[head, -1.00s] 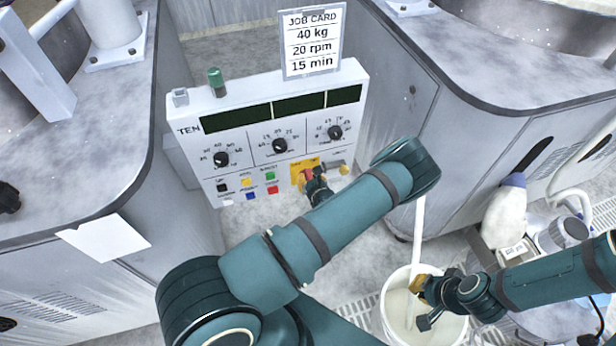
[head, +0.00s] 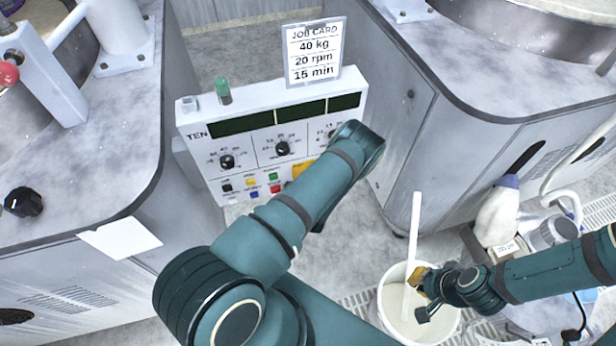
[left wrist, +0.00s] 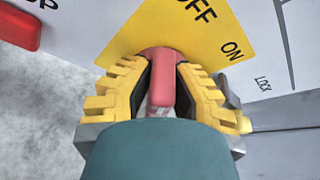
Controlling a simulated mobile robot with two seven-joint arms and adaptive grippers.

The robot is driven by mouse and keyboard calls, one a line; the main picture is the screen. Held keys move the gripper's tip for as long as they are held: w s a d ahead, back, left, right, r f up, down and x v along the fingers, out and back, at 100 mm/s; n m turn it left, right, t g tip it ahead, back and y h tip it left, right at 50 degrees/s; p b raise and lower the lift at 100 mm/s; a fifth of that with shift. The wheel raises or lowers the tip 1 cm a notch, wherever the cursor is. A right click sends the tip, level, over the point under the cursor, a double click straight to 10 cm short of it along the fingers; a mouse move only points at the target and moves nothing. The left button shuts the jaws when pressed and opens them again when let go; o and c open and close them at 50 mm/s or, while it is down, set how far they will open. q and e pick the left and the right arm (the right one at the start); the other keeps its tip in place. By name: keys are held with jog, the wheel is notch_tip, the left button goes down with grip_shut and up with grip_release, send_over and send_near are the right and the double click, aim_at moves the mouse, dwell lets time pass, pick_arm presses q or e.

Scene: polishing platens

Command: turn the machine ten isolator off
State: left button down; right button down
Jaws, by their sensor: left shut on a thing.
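The machine ten control box (head: 200,122), marked TEN, stands between two machines. Its isolator is a red handle (left wrist: 160,75) on a yellow plate (left wrist: 150,35) lettered OFF and ON, filling the top of the left wrist view. The yellow fingers of my left gripper (left wrist: 163,95) are closed on either side of the handle. The handle lies in line with the gripper; I cannot tell which label it points to. My right gripper (head: 418,299) is open and empty beside the bucket's white stick.
A job card (head: 314,55) stands on the box: 40 kg, 20 rpm, 15 min. Coloured buttons (head: 273,177) and dials (head: 283,148) are beside the isolator. A white bucket (head: 385,325) with a white stick (head: 414,240) is at front right. A red button (left wrist: 18,25) is close to the handle.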

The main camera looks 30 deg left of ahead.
pick_arm(q)
jog(key=shift+n+t, duration=0.4)
jog(key=shift+n, duration=0.3)
jog(key=c, duration=0.9)
grip_release()
jog(key=v, duration=1.2)
jog(key=shift+a, duration=0.15)
